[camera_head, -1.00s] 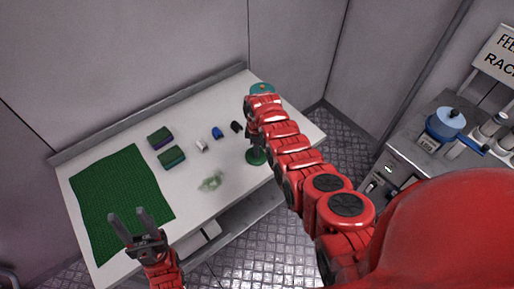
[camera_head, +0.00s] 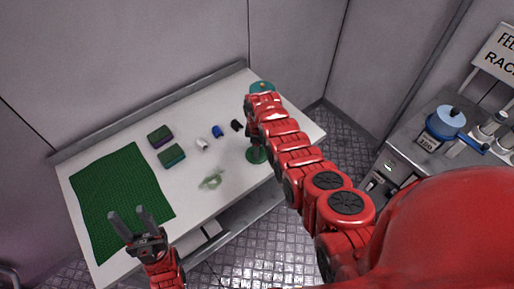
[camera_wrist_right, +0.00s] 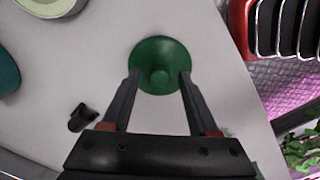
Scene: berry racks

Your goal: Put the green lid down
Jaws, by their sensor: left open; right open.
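The green lid (camera_wrist_right: 160,52) lies on the white table, round with a small knob at its centre. In the right wrist view my right gripper (camera_wrist_right: 159,76) is open, with one fingertip on each side of the knob, over the lid's edges; I cannot tell whether they touch it. In the head view the lid (camera_head: 256,156) shows beside my right arm, which hides the right gripper. My left gripper (camera_head: 132,221) is open and empty over the front edge of the green mat.
A blue pot (camera_head: 445,122) stands on a separate counter at right.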

